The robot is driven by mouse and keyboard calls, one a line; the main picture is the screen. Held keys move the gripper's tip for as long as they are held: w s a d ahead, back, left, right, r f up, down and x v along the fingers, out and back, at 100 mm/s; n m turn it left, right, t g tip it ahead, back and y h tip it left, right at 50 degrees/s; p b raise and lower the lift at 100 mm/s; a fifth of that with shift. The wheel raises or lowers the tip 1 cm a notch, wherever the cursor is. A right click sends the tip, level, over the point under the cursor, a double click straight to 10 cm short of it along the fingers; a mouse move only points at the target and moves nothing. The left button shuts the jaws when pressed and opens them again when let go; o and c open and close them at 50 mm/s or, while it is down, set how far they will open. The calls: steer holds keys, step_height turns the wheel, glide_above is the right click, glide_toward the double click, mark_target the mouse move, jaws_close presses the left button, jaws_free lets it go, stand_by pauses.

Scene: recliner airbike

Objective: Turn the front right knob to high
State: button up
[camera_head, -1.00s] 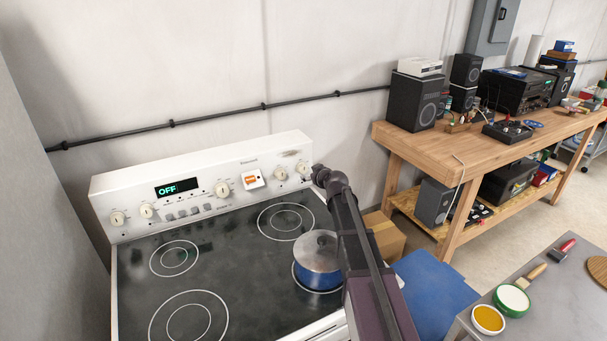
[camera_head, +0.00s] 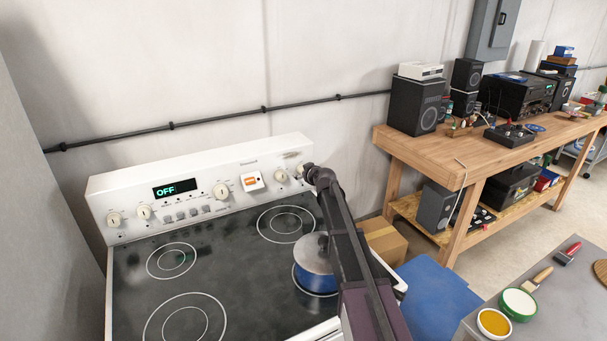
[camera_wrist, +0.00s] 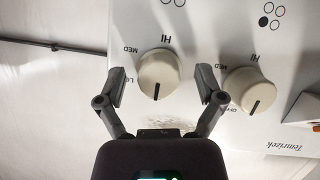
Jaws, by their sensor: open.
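The stove's back panel (camera_head: 125,187) carries several cream knobs. In the wrist view, upside down, the end knob (camera_wrist: 159,72) sits between the spread fingers of my gripper (camera_wrist: 163,84), with a small gap visible on each side. Its dark pointer line faces down in the picture, away from the "HI" mark above it. The neighbouring knob (camera_wrist: 250,91) is outside the fingers, its pointer also facing down. In the head view, the end knob (camera_head: 300,170) is partly hidden by my gripper (camera_head: 309,173); the neighbouring knob (camera_head: 281,176) is clear.
A blue pot (camera_head: 314,276) with a lid stands on the front right burner, close beside my arm. The other burners are bare. The panel's display (camera_head: 175,188) reads OFF. A wooden workbench (camera_head: 455,160) with speakers stands to the right.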

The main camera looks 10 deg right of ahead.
steer(key=c, duration=1.1)
steer(key=shift+a, duration=0.3)
steer(key=shift+c, duration=0.2)
steer(key=shift+d, duration=0.25)
